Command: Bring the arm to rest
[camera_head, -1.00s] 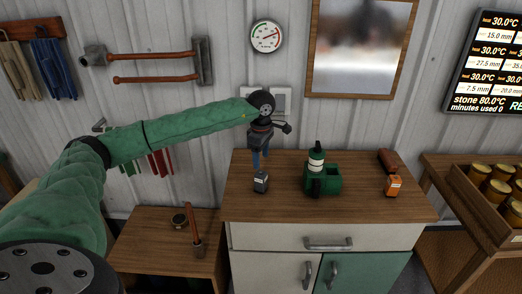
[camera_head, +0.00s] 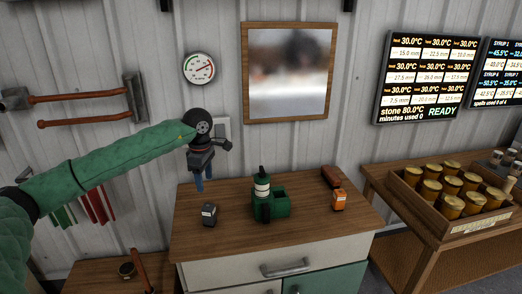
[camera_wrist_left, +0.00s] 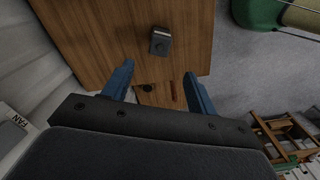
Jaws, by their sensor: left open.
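My left arm, in a green sleeve, reaches in from the left in the head view. Its left gripper (camera_head: 202,184) points down above the back left of the wooden cabinet top (camera_head: 330,222). In the left wrist view the two blue fingers of the left gripper (camera_wrist_left: 158,88) are apart with nothing between them. A small dark grey box (camera_head: 209,214) stands on the cabinet top, below and slightly right of the fingers; it also shows beyond the fingertips in the left wrist view (camera_wrist_left: 160,42). The fingers do not touch it. My right gripper is not in view.
A green barrel stove model (camera_head: 270,203), an orange box (camera_head: 339,200) and a brown block (camera_head: 331,176) stand on the cabinet. A wall switch plate (camera_head: 221,128) is close behind my wrist. A crate of jars (camera_head: 440,223) stands on the right table. The cabinet's front is clear.

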